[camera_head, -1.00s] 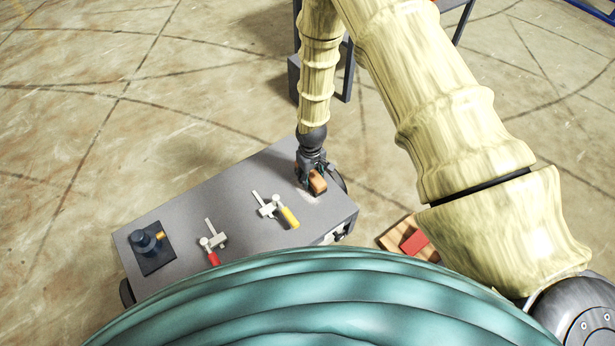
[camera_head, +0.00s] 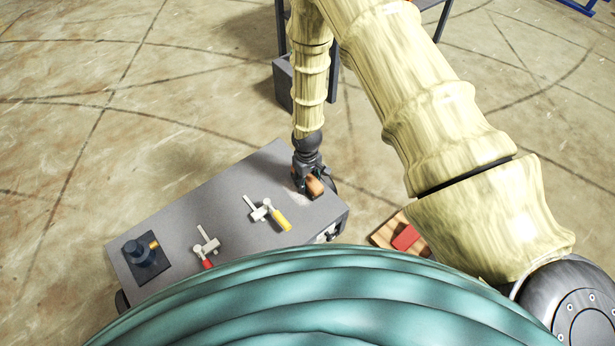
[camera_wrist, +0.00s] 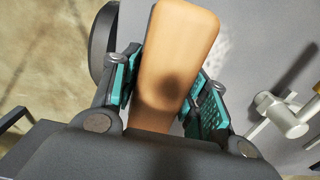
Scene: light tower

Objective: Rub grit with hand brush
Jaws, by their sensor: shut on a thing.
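My gripper (camera_wrist: 165,95) is shut on the hand brush (camera_wrist: 180,40), which shows as an orange-brown wooden block between its teal pads in the wrist view. In the head view the brush (camera_head: 315,187) is at the right end of the grey bench top (camera_head: 205,208), below my gripper (camera_head: 308,177). Its underside is hidden, so I cannot tell whether it touches the surface. A pale speckled patch of grit (camera_wrist: 216,52) shows on the grey surface just right of the brush in the wrist view.
A yellow-handled clamp (camera_head: 268,213) stands close to the brush, also seen in the wrist view (camera_wrist: 287,118). A red-handled clamp (camera_head: 207,247) and a dark block with a knob (camera_head: 143,256) are further left. A wooden board with a red block (camera_head: 405,237) lies off the right end.

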